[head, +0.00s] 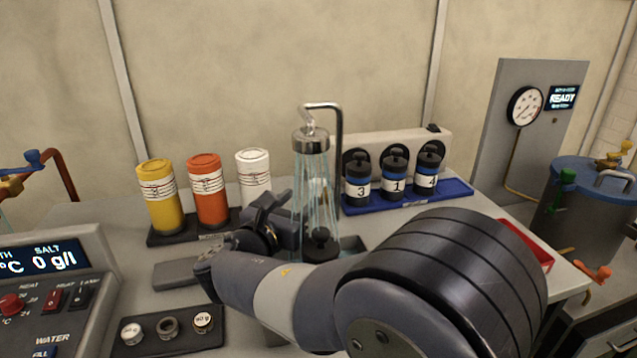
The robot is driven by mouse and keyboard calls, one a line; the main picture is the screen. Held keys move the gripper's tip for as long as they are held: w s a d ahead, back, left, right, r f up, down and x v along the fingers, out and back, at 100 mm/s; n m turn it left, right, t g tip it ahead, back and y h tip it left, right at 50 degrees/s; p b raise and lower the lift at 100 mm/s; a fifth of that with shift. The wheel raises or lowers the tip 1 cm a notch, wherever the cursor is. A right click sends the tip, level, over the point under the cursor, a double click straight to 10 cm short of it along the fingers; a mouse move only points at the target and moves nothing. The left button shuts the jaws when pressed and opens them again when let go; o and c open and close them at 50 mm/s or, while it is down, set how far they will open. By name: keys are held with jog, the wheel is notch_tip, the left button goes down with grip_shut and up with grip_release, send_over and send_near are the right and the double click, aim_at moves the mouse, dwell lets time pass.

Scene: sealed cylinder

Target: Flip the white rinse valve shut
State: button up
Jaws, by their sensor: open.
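A chrome shower head (310,138) on a bent pipe is running, and streams of water (318,190) fall from it. A dark lidded canister (320,246) stands below in the spray. A small pale shape behind the streams could be the white rinse valve, but the water blurs it and I cannot tell its position. My gripper (272,208) is just left of the streams, seen partly from behind. It is open, and I see nothing between its fingers. My arm covers the counter in front of the shower.
Yellow (159,197), orange (208,190) and white (254,176) canisters stand in a rack behind my gripper. Numbered dark canisters (394,175) stand on a blue tray (440,197) to the right. A tray of weights (168,328) and a control panel (52,268) are front left.

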aim_at(313, 187)
jog(key=b+x, duration=0.1)
jog(key=x, duration=0.7)
jog(key=shift+w, duration=0.1)
grip_shut()
dwell(0.4)
